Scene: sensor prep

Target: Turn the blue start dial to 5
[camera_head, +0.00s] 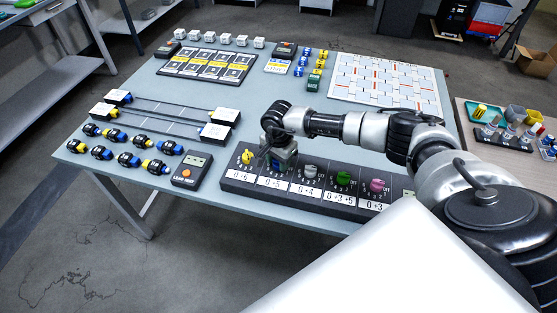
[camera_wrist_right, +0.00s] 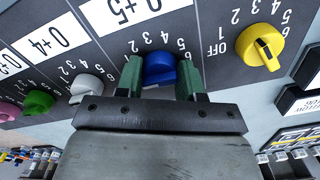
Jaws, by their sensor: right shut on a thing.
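The blue start dial (camera_wrist_right: 158,68) sits on the dark dial panel in the right wrist view, above the label reading 0→5. My right gripper (camera_wrist_right: 161,76) is shut on the blue dial, with a green finger on each side of it. Numbers around the dial are partly covered by the fingers, and I cannot tell which number its pointer marks. In the head view the right gripper (camera_head: 277,163) is over the panel (camera_head: 237,187) and hides most of the blue dial. My left gripper is not in view.
A yellow dial (camera_wrist_right: 259,46) stands beside the blue one, and white (camera_wrist_right: 86,86), green (camera_wrist_right: 39,101) and pink dials are on its other side. A box with an orange button (camera_head: 187,173) lies left of the panel. Sensors and cable pieces fill the table's left side.

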